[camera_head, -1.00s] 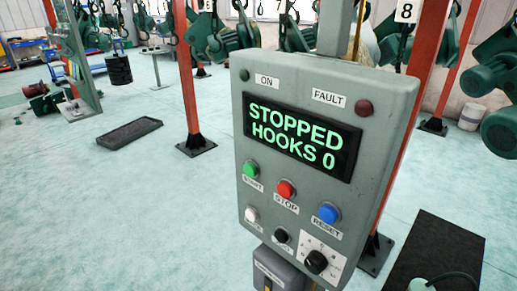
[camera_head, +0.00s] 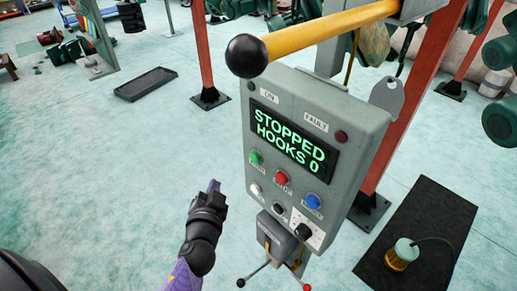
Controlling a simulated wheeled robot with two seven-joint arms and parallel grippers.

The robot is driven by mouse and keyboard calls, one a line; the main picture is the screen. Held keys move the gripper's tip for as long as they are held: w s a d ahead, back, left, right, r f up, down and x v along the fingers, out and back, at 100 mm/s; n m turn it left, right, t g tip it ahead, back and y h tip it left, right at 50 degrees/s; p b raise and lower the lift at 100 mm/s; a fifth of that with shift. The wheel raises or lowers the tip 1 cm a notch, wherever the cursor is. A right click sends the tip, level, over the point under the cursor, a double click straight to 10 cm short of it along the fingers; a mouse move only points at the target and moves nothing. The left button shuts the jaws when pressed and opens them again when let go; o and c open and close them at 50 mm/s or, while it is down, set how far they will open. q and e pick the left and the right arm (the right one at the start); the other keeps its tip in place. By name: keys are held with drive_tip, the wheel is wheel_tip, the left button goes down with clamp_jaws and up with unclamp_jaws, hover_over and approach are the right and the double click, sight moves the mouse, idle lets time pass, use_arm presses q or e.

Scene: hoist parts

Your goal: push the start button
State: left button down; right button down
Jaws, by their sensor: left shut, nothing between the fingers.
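The green start button (camera_head: 256,158) is at the left of the upper button row on the grey control box (camera_head: 357,112). The display (camera_head: 292,142) reads STOPPED, HOOKS 0. A red button (camera_head: 281,178) and a blue button (camera_head: 313,201) sit to its right. My left gripper (camera_head: 213,187) is in the head view, left of the box and below the start button in the picture. It is shut and empty, and appears apart from the panel. My right gripper is not in view.
A yellow lever with a black ball end (camera_head: 247,56) reaches across above the box. A smaller box with levers (camera_head: 280,236) is below it. A red post (camera_head: 408,130) stands behind. A black mat (camera_head: 428,215) lies at right.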

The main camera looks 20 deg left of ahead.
sight(255, 157)
use_arm(q)
drive_tip(key=shift+r, duration=0.2)
drive_tip(key=shift+w, duration=0.1)
drive_tip(key=w+d+b, duration=0.1)
drive_tip(key=w+d, duration=0.2)
drive_tip(key=w, duration=0.5)
drive_tip(key=shift+d, duration=0.15)
drive_tip(key=shift+w+b, duration=0.1)
drive_tip(key=shift+b, duration=0.2)
idle(1.7)
drive_tip(key=shift+w+d, duration=0.15)
drive_tip(key=shift+w, duration=0.1)
